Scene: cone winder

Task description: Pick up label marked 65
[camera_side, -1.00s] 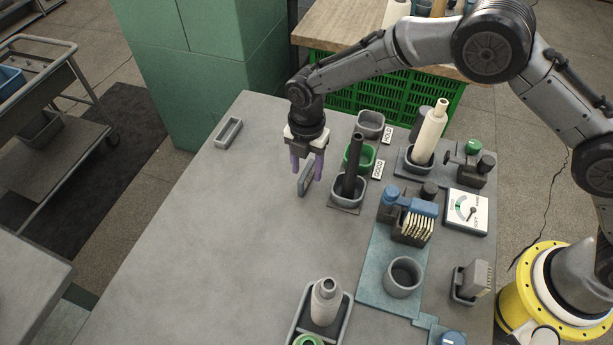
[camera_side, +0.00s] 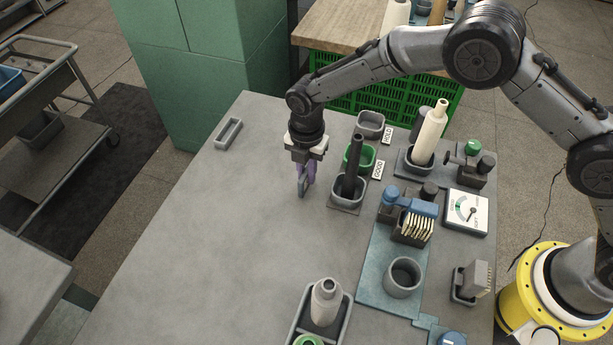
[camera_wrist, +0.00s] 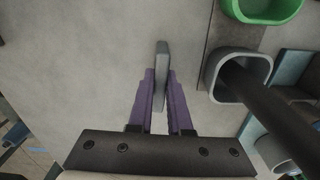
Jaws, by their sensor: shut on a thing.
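My gripper (camera_side: 307,172) points down over the bare table, left of the dark grey cup with a black rod. Its purple fingers are shut on a thin grey slab (camera_side: 302,187), which stands on edge between them at table height. In the wrist view the slab (camera_wrist: 162,58) lies between the two purple fingertips (camera_wrist: 160,80), its edge towards the camera. No number shows on it, so I cannot tell whether it is the label marked 65. I cannot tell whether it still touches the table (camera_side: 220,240).
The grey cup (camera_side: 338,201) with the tall black rod (camera_side: 352,165) stands close on the right. A green cup (camera_side: 362,165) and cards marked HOLD (camera_side: 387,134) and GOOD (camera_side: 378,169) are behind it. A small tray (camera_side: 228,133) lies back left. The table's left is clear.

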